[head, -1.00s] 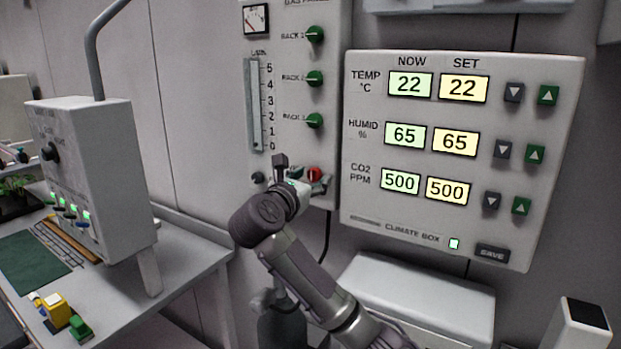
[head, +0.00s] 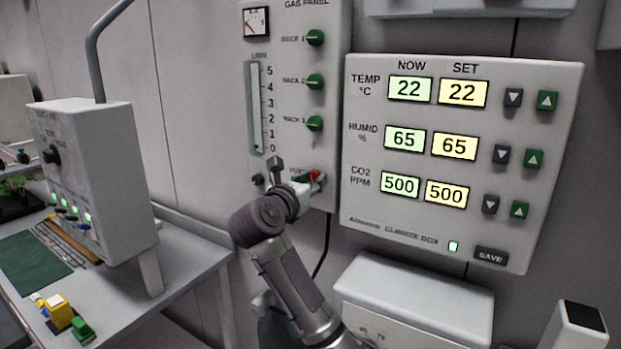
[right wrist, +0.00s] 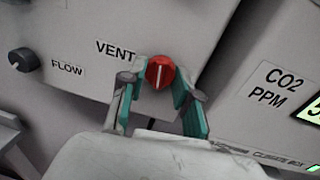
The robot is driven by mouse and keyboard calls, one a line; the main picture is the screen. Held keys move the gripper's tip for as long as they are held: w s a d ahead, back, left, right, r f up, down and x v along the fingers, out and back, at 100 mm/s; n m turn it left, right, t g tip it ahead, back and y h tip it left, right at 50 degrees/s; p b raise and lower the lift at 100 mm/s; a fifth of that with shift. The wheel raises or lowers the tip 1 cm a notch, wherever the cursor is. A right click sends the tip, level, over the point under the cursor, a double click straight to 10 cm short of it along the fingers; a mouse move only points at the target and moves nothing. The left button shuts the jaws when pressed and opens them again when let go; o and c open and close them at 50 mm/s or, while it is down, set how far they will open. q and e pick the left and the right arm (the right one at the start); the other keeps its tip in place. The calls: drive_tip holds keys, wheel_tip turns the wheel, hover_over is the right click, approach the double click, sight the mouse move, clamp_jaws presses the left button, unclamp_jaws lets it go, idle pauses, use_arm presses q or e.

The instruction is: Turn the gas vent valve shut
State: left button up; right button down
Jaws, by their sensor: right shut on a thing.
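The gas vent valve is a red knob (right wrist: 160,74) with a white pointer line, beside the label VENT in the right wrist view. Its pointer line runs nearly up and down in that view. In the head view the red knob (head: 313,175) shows at the bottom of the gas panel (head: 337,100), partly hidden by my gripper. My right gripper (right wrist: 160,82) is shut on the knob, with one teal-padded finger on each side of it. My right gripper (head: 304,184) also shows at the panel's lower edge in the head view. My left gripper is not in view.
A dark FLOW knob (right wrist: 24,60) sits left of the vent. Several green rack knobs (head: 315,81) are above it. The climate box (head: 470,225) is close on the right. A bench (head: 190,265) with a grey control box (head: 110,190) stands at the left.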

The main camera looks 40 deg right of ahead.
drive_tip(key=shift+r+n+p, duration=0.1)
drive_tip(key=shift+n+p, duration=0.25)
drive_tip(key=shift+n, duration=0.05)
drive_tip(key=n+p, duration=0.4)
drive_tip(key=p, duration=0.1)
drive_tip(key=n+g+p, duration=0.1)
drive_tip(key=n+p, duration=0.3)
drive_tip(key=p, duration=0.1)
drive_tip(key=n+p, duration=0.4)
drive_tip(key=p, duration=0.2)
drive_tip(key=shift+r+g+y, duration=0.3)
drive_tip(key=shift+r, duration=0.05)
drive_tip(key=shift+f+n+p, duration=0.2)
drive_tip(key=shift+n+p, duration=0.9)
drive_tip(key=shift+p, duration=0.1)
drive_tip(key=c, duration=0.8)
unclamp_jaws()
drive_tip(key=shift+w, duration=0.1)
